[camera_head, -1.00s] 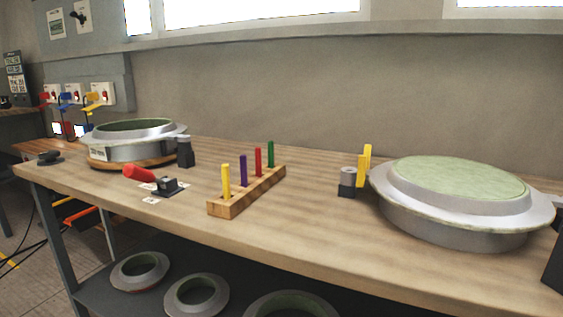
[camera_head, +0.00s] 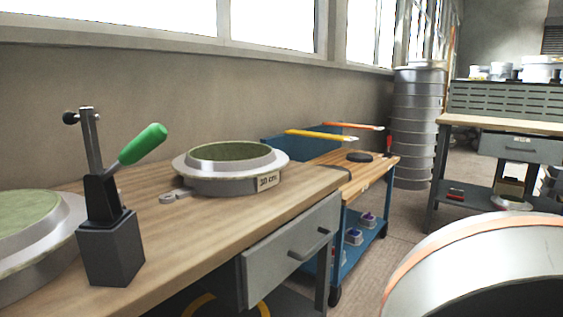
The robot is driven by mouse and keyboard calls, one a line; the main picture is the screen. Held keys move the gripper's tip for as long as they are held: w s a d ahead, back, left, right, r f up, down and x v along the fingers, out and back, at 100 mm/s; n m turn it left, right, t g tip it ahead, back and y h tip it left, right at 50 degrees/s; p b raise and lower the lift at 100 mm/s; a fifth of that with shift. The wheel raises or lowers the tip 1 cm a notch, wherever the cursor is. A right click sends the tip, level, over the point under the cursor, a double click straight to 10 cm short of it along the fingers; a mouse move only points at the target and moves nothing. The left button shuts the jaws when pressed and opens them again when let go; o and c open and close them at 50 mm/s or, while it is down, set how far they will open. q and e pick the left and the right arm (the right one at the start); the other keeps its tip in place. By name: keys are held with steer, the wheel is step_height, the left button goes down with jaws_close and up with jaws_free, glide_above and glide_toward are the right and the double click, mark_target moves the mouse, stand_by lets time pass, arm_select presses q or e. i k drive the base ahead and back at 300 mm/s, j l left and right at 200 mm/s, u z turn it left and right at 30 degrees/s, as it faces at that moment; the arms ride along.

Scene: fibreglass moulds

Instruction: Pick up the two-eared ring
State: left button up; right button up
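I cannot make out a two-eared ring for certain. A small flat grey piece (camera_head: 176,195), ring-like at its near end, lies on the wooden workbench (camera_head: 195,230) beside a round mould (camera_head: 215,186) labelled "30 cm". It is too small to tell whether it has two ears. Neither of my grippers is in view.
A green-handled clamp (camera_head: 112,245) stands on the bench before another round mould (camera_head: 35,225). A blue cart (camera_head: 345,200) stands past the bench end, near stacked grey rings (camera_head: 418,125). A large drum-like object (camera_head: 480,260) fills the lower right. Another bench (camera_head: 500,122) stands behind.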

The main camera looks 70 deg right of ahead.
mark_target(230, 168)
steer(key=z, duration=1.55)
